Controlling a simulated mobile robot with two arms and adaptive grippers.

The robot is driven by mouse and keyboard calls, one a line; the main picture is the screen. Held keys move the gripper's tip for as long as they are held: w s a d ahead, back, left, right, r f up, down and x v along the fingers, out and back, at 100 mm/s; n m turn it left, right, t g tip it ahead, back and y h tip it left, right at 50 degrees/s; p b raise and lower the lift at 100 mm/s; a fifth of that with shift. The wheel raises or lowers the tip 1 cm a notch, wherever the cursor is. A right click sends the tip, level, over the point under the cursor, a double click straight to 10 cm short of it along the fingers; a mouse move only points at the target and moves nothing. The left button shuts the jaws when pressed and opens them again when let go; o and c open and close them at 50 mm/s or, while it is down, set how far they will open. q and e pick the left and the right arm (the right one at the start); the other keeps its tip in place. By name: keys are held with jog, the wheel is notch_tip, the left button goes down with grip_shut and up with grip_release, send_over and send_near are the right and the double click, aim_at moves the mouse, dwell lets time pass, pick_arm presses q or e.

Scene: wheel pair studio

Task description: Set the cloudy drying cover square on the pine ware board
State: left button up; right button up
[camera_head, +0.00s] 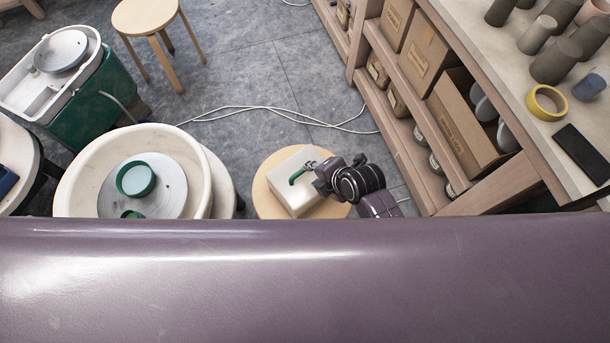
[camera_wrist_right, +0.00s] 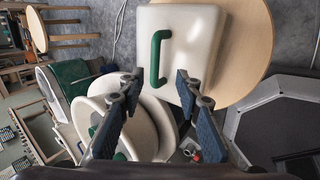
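The cloudy drying cover (camera_head: 292,194) is a pale, off-white box shape with rounded corners and a green bar handle on top. It also shows in the right wrist view (camera_wrist_right: 205,30), where it hides the left part of a round pale wooden top (camera_wrist_right: 254,68). In the head view it appears over that same wooden top (camera_head: 263,204). I cannot make out a separate pine ware board. My right gripper (camera_head: 314,172) is at the cover's right side near the handle. In the wrist view its fingers (camera_wrist_right: 155,92) are apart, with the green handle (camera_wrist_right: 155,62) beyond the tips. My left gripper is not in view.
A pottery wheel (camera_head: 85,190) with green rings stands left of the wooden top. A stool (camera_head: 144,14) and white cable (camera_head: 270,108) are behind.

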send_over(307, 178)
jog(key=shift+f, duration=2.2)
grip_shut()
